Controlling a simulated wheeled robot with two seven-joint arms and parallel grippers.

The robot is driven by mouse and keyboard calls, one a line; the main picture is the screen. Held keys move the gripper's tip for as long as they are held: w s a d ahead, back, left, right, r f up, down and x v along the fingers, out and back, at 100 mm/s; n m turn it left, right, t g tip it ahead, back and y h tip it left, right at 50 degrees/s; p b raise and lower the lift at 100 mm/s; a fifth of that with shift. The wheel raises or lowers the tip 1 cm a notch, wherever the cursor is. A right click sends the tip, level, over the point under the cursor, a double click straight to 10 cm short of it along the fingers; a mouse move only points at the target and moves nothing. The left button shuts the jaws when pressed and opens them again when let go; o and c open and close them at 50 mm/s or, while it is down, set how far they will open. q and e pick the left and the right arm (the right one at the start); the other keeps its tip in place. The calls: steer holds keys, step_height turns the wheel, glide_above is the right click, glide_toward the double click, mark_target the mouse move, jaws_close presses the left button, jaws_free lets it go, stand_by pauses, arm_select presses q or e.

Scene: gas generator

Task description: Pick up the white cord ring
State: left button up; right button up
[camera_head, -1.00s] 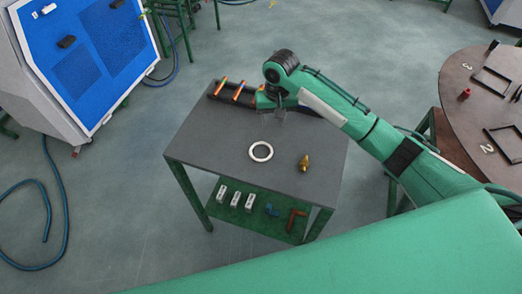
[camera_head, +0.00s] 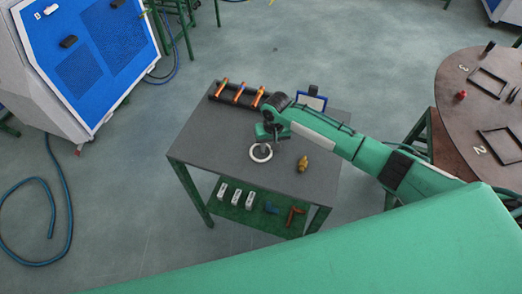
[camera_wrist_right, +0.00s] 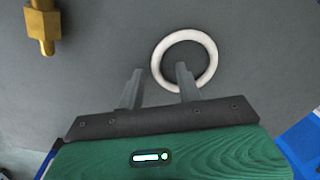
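The white cord ring (camera_head: 261,161) lies flat on the dark grey top of a small table. It also shows in the right wrist view (camera_wrist_right: 213,62). My right gripper (camera_head: 266,143) is over the ring and points down. In the right wrist view its two fingers (camera_wrist_right: 158,73) are apart with nothing held between them. One finger overlaps the ring's opening and near rim, and the other is outside the ring to the left. I cannot tell whether the fingers touch the ring. My left gripper is not in view.
A dark rack (camera_head: 216,96) with orange-brown rods and a blue-edged item (camera_head: 312,99) are at the table's back. White blocks (camera_head: 235,197) are on the lower shelf. The tabletop (camera_head: 210,140) left of the ring is clear.

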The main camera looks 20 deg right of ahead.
jaws_close()
steer(key=shift+r, duration=0.15)
